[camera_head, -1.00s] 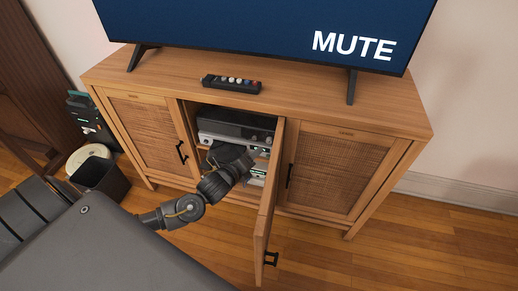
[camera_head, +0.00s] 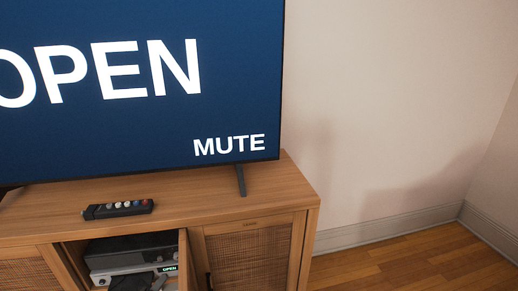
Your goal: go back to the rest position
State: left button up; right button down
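A dark grey shape, part of my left gripper (camera_head: 135,283), shows at the bottom edge of the picture, in front of the devices in the cabinet's open compartment. Its fingers cannot be made out, so I cannot tell whether it is open or shut. My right gripper is not in view. The rest of my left arm is below the picture.
A wooden cabinet (camera_head: 270,198) carries a television (camera_head: 120,140) showing "OPEN" and "MUTE", and a black remote (camera_head: 118,209). Inside are stacked devices (camera_head: 132,258), one with a green "OPEN" display. A cabinet door (camera_head: 183,262) stands open. Bare floor (camera_head: 420,265) lies right of the cabinet.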

pick_arm(q)
jog(key=s+d+f+n+g+p, duration=0.3)
jog(key=s+f+n+g, duration=0.3)
jog(key=s+f+n, duration=0.6)
jog(key=s+d+f+n+g+p, duration=0.25)
jog(key=s+f+n+g, duration=0.4)
jog(key=s+f, duration=0.9)
jog(key=s+a+f+p, duration=0.1)
jog(key=s+p, duration=0.3)
jog(key=s, duration=0.4)
jog(key=s+a+f+p, duration=0.2)
jog(key=s+f+p, duration=0.1)
jog(key=s, duration=0.6)
jog(key=shift+a+f+y+p, duration=0.2)
jog(key=shift+f+y+p, duration=0.1)
jog(key=shift+p, duration=0.5)
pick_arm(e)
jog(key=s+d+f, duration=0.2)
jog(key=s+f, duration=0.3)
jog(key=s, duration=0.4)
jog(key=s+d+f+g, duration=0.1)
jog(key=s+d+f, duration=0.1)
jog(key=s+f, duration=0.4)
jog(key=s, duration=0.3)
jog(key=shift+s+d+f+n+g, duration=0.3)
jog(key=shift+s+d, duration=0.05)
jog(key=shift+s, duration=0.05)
pick_arm(q)
jog(key=shift+n, duration=0.25)
